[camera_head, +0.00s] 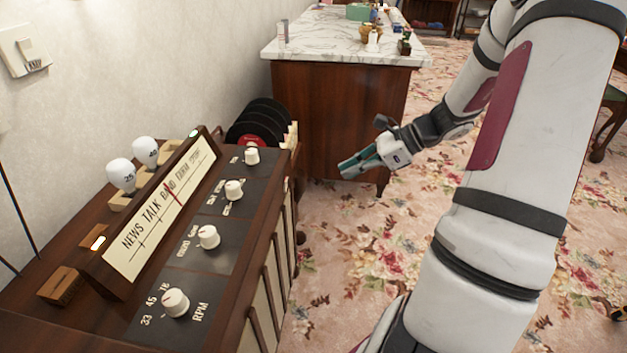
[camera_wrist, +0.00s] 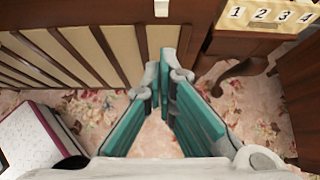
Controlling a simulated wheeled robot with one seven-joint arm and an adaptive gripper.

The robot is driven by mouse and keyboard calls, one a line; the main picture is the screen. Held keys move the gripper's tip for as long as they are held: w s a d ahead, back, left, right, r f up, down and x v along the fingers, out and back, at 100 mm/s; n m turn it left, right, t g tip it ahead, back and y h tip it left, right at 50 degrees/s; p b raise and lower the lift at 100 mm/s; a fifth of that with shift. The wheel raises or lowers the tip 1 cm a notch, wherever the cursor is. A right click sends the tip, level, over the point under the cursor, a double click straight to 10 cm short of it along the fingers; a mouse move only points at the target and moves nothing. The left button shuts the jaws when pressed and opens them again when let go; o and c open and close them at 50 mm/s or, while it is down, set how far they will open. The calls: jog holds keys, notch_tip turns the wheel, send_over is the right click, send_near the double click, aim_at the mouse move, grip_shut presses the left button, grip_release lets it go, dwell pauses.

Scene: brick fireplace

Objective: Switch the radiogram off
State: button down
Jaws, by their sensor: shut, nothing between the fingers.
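The radiogram (camera_head: 265,255) is a dark wooden cabinet on the left, with a slanted cream dial reading "NEWS TALK". Its black control panel carries a row of cream knobs: the nearest knob (camera_head: 175,302) is by "33 45 78 RPM", and the farthest knob (camera_head: 252,155) is by the records.
A marble-topped wooden counter (camera_head: 345,42) with small items stands behind the radiogram. Several black records (camera_head: 262,120) stand at its far end. Two white bulbs (camera_head: 121,174) rise behind the dial. A switch plate (camera_head: 22,52) is on the wall.

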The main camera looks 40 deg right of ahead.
jog(key=w+a+r+b+x, duration=0.1)
jog(key=b+x, duration=0.4)
jog(key=x, duration=0.7)
jog(key=shift+w+a+r+b, duration=0.25)
jog(key=shift+w+r+b, duration=0.05)
jog(key=shift+r+b, duration=0.05)
jog(key=shift+w+a+r+p, duration=0.2)
jog(key=shift+w+a+p, duration=0.1)
jog(key=shift+p, duration=0.35)
jog(key=shift+r, duration=0.15)
